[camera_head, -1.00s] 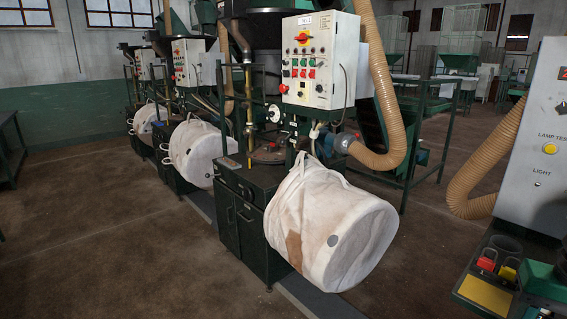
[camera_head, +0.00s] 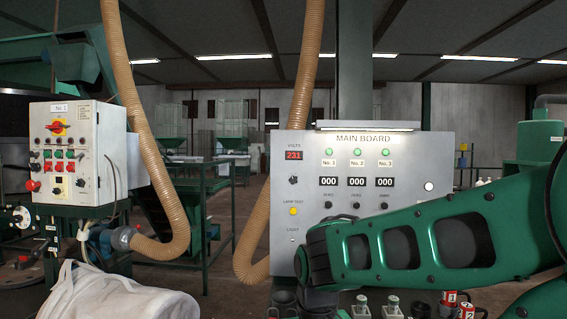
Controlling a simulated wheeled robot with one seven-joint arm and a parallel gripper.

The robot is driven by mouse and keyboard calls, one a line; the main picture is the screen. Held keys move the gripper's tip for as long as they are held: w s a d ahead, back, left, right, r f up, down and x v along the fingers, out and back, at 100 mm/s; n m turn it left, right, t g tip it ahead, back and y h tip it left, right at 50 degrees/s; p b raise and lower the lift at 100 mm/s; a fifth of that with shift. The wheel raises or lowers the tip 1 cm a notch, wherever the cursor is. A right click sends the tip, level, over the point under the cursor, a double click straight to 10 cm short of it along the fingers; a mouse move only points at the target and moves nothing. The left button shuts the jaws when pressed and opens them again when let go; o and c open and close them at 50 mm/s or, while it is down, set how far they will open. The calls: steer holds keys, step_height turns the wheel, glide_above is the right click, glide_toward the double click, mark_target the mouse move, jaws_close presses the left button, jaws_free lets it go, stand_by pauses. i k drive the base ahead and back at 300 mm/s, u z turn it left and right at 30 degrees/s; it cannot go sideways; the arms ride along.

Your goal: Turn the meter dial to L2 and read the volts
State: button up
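The grey main board (camera_head: 420,170) stands upright right of centre. Its red volts display (camera_head: 293,155) reads 231. Below the display is the meter dial, a small dark knob (camera_head: 293,180); its markings and pointer are too small to read, so I cannot tell its position. My green arm reaches in from the right and covers the board's lower right. Its dark wrist end is in front of the board's lower edge, below and right of the dial. My gripper's fingers cannot be made out.
The board also has green lamps (camera_head: 357,152), counters showing 000 (camera_head: 357,181) and a yellow lamp test button (camera_head: 293,211). A No. 1 control box (camera_head: 75,150) and white bulk bag (camera_head: 120,297) are at left. A tan hose (camera_head: 262,215) hangs beside the board.

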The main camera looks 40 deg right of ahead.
mark_target(293, 180)
steer(key=z, duration=1.55)
